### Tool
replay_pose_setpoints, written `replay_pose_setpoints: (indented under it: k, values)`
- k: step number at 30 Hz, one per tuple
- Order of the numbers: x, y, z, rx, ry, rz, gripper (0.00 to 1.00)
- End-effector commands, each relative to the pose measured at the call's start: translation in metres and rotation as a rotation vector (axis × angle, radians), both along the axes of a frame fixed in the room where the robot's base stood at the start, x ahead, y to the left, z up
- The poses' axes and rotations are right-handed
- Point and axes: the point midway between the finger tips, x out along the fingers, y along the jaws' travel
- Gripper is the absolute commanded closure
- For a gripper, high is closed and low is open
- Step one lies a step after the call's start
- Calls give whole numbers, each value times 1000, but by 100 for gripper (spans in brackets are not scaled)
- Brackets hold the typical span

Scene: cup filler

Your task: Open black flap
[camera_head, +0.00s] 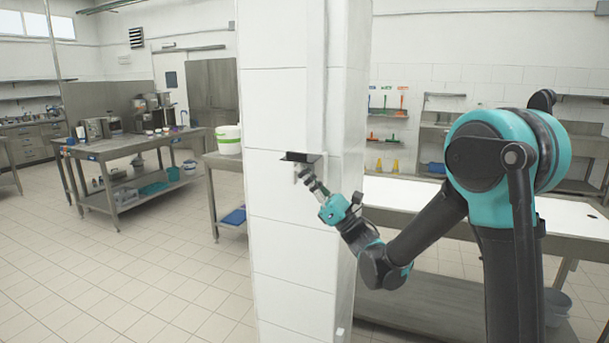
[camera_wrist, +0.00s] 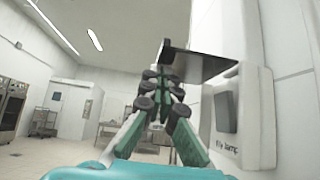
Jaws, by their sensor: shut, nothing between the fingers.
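The black flap (camera_head: 297,156) juts out roughly level from the white tiled pillar in the head view. In the wrist view, the flap (camera_wrist: 195,62) is a dark plate standing out from a pale wall fixture (camera_wrist: 257,115). My gripper (camera_head: 304,173) is just below the flap in the head view. In the wrist view, the fingers of my gripper (camera_wrist: 165,75) are shut and empty, with their tips at the flap's underside near its outer edge. Whether they touch it is hard to tell.
The tiled pillar (camera_head: 290,232) stands directly before my arm. A dark switch-like panel (camera_wrist: 225,112) is on the wall fixture. A white-topped counter (camera_head: 425,203) is behind the pillar at right. A steel table (camera_head: 128,148) stands at left. The tiled floor at left is clear.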

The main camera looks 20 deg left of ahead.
Motion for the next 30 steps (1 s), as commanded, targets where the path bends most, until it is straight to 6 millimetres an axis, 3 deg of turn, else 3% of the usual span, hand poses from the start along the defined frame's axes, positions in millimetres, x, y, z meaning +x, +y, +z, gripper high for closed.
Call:
replay_pose_setpoints:
  k: [12, 24, 30]
  values:
    - [-6, 0, 18, 18, 228, 2, 100]
    - [-5, 0, 17, 19, 232, 1, 100]
    - [-2, -5, 3, 20, 232, -1, 100]
